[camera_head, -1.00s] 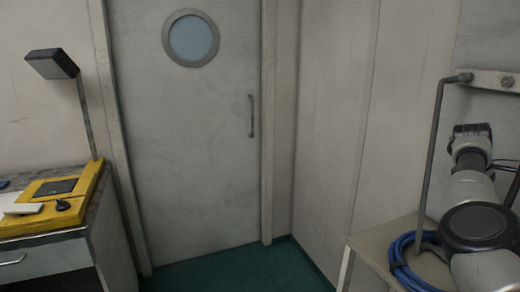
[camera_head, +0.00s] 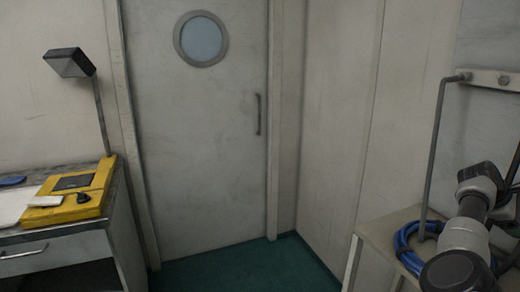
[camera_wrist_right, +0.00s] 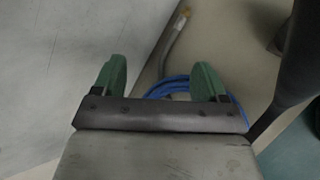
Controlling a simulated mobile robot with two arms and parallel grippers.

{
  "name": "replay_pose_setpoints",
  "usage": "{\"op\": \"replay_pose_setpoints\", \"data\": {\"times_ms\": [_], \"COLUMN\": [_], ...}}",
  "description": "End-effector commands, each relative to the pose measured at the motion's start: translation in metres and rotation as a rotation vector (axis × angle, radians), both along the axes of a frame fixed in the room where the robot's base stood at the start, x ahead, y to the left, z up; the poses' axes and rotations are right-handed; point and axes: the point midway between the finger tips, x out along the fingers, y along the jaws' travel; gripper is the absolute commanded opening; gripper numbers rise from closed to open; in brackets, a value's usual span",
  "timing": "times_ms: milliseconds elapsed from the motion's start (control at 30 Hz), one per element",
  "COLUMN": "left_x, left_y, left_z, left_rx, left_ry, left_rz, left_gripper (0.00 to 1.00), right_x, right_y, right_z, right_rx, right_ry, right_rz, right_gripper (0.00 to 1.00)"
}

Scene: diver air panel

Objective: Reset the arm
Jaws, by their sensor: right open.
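My right arm (camera_head: 470,225) comes in at the lower right of the head view, beside the small table with the blue hose; its fingertips cannot be made out there. In the right wrist view my right gripper (camera_wrist_right: 160,82) shows two green fingers set wide apart, open with nothing between them. A coiled blue hose (camera_wrist_right: 172,88) lies beyond the fingers, with a grey hose end and brass tip (camera_wrist_right: 183,17) above it. My left gripper is not in view.
The blue hose (camera_head: 405,240) lies on a beige table (camera_head: 372,233) below a bent grey pipe (camera_head: 434,150). A grey door (camera_head: 200,130) stands mid-view. A cabinet (camera_head: 60,245) at left bears a yellow case (camera_head: 98,180) and a lamp (camera_head: 70,62). Green floor (camera_head: 250,270) is clear.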

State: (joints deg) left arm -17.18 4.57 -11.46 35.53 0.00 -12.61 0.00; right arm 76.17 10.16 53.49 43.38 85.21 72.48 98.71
Motion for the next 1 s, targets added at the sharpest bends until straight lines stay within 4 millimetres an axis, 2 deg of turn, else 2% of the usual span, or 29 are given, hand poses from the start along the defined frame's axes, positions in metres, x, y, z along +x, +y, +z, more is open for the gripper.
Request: {"op": "replay_pose_setpoints", "data": {"times_ms": [100, 167, 233, 300, 367, 467, 500, 567, 600, 700, 733, 800, 867, 967, 1000], "left_x": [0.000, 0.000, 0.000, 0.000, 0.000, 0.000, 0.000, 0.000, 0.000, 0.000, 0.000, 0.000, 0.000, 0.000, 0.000], "left_y": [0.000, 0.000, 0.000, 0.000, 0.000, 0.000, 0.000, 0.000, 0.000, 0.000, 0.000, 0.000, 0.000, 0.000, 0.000], "left_z": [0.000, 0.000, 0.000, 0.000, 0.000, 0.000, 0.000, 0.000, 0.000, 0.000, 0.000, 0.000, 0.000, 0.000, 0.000], "left_rx": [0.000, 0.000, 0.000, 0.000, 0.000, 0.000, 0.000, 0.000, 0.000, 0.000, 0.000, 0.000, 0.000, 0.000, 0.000], "left_ry": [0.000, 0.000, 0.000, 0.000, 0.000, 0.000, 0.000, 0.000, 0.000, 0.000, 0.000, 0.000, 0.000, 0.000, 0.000], "left_rz": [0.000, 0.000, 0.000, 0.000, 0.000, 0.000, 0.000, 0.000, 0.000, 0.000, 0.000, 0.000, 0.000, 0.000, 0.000], "left_gripper": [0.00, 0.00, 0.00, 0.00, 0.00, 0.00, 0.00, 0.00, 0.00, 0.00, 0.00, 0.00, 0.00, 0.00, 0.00], "right_x": [-0.016, -0.021, -0.025, -0.020, -0.011, 0.006, 0.012, 0.016, 0.016, 0.005, -0.001, -0.021, -0.043, -0.090, -0.111], "right_y": [-0.025, -0.033, -0.034, -0.020, 0.005, 0.065, 0.094, 0.134, 0.160, 0.219, 0.235, 0.272, 0.299, 0.340, 0.353], "right_z": [0.003, 0.010, 0.023, 0.035, 0.041, 0.030, 0.018, -0.004, -0.020, -0.069, -0.083, -0.119, -0.148, -0.193, -0.209], "right_rx": [-0.241, -0.387, -0.591, -0.823, -1.022, -1.336, -1.457, -1.618, -1.717, -1.952, 1.992, 1.831, 1.704, 1.513, 1.443], "right_ry": [0.159, 0.273, 0.455, 0.690, 0.914, 1.308, 1.466, 1.678, 1.809, 2.109, -2.159, -1.991, -1.844, -1.599, -1.504], "right_rz": [0.092, 0.159, 0.260, 0.386, 0.502, 0.692, 0.765, 0.857, 0.911, 1.031, -1.046, -0.944, -0.862, -0.729, -0.679], "right_gripper": [0.73, 0.73, 0.73, 0.73, 0.73, 0.73, 0.73, 0.73, 0.73, 0.73, 0.73, 0.73, 0.73, 0.73, 0.73]}}
